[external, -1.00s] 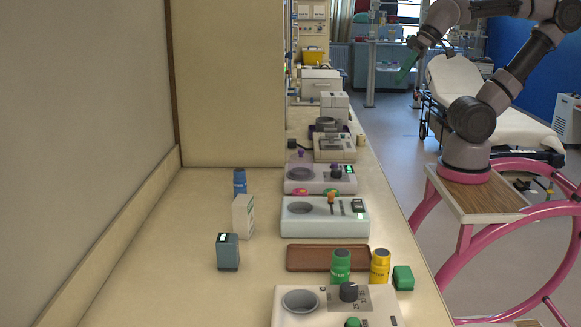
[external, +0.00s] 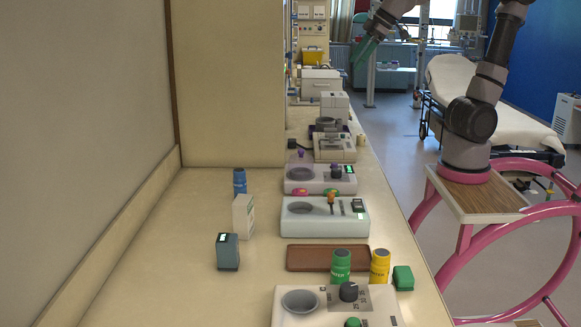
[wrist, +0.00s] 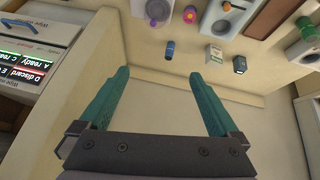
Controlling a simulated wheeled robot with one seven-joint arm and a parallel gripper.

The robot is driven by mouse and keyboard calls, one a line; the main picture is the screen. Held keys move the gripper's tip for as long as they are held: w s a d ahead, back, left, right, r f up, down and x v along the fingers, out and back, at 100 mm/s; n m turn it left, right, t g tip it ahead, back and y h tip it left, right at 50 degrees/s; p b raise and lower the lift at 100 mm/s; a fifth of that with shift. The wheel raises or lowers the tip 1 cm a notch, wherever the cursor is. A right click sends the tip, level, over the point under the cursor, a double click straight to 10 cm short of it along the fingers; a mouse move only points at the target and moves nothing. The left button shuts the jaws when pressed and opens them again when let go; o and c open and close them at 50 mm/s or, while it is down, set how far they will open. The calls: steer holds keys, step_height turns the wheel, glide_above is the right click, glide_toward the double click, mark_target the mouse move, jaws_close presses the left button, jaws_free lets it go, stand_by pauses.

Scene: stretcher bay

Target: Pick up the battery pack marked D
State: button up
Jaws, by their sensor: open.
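No letter D can be made out on any pack, so I cannot tell which one is the battery pack marked D. A dark grey-teal box with a lit panel (external: 228,252) stands upright on the counter; it is also in the wrist view (wrist: 240,65). Behind it stand a white box (external: 243,216) and a blue cylinder (external: 240,181). My gripper (external: 362,52) is high at the top of the external view, far from these objects. In the wrist view, its teal fingers (wrist: 158,76) are spread, with nothing between them.
Grey consoles (external: 325,232) line the counter's right side. A brown tray (external: 310,258), green bottle (external: 340,268), yellow bottle (external: 380,268) and green block (external: 403,278) stand near the front. A lit screen (wrist: 25,68) shows partly legible lines, seemingly "D discard" and "A ready". The counter's left is clear.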

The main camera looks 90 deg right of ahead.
steer(key=w+f+n+t+h, duration=0.15)
steer(key=w+n+h, duration=0.4)
steer(key=w, duration=0.95)
steer(key=w+a+n+t, duration=0.4)
steer(key=w+a+n, duration=0.6)
steer(key=w+n, duration=0.15)
steer(key=n+t+y, duration=0.6)
steer(key=n+y, duration=0.1)
steer(key=n, duration=1.1)
glide_above(237, 244)
steer(key=s, duration=0.2)
step_height(237, 244, down, 5)
steer(key=f, duration=3.2)
steer(key=shift+d+f, duration=0.25)
steer(key=shift+w+f, duration=0.15)
steer(key=shift+f, duration=0.1)
steer(key=shift+w, duration=0.35)
steer(key=w, duration=0.6)
steer(key=shift+w, duration=0.3)
jaws_close()
